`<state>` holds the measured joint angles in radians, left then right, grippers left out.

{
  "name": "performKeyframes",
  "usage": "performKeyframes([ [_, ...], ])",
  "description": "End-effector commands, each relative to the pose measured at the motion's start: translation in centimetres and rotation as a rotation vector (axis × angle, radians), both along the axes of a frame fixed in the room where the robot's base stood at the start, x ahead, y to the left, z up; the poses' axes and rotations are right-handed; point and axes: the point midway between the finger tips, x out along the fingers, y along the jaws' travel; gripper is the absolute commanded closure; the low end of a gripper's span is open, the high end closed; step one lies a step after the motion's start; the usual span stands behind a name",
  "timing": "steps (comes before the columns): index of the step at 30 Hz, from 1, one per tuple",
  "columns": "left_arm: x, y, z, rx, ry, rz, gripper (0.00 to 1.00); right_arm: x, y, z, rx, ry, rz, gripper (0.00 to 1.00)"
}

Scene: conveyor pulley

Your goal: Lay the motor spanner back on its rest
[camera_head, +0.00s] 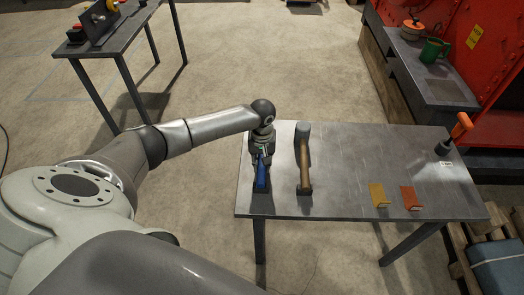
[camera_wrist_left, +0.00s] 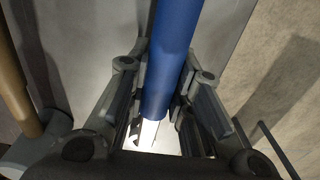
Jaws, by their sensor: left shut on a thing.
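The motor spanner has a blue handle (camera_head: 261,178) that points toward the near left edge of the grey metal table (camera_head: 345,150). My left gripper (camera_head: 263,151) is above the table's left end and shut on the spanner. In the left wrist view the blue handle (camera_wrist_left: 178,45) runs between the fingers of my left gripper (camera_wrist_left: 166,85), with a bright metal part (camera_wrist_left: 150,132) below it. The gripper hides the spanner's far end in the head view. A dark support shows at the near end of the handle; I cannot tell whether the spanner touches it. My right gripper is out of view.
A hammer with a wooden handle (camera_head: 304,160) lies just right of the spanner, close to my gripper. A yellow piece (camera_head: 378,195), an orange piece (camera_head: 411,198) and an orange-handled tool (camera_head: 460,127) are farther right. The table's middle is clear.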

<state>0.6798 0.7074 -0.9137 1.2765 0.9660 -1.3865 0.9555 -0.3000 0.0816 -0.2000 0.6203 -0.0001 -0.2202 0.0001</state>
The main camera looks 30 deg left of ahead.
Motion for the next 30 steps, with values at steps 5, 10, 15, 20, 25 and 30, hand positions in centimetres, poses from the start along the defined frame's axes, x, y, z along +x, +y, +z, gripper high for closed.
performKeyframes([
  [5,0.05,0.02,-0.35,0.000,-0.001,0.001,1.00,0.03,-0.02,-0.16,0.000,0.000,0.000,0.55],
  [10,0.05,0.02,-0.67,0.000,-0.001,0.000,1.00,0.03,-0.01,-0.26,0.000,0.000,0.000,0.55],
  [15,0.04,0.02,-0.76,0.001,-0.002,0.000,1.00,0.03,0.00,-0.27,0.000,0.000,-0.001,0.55],
  [20,0.01,0.01,-0.80,0.001,-0.001,0.000,0.77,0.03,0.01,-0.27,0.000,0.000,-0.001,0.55],
  [25,0.00,0.01,-0.80,0.001,-0.001,0.000,0.55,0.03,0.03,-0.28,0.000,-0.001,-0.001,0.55],
  [30,0.00,0.01,-0.79,0.001,-0.001,0.000,0.54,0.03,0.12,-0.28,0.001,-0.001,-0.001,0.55],
])
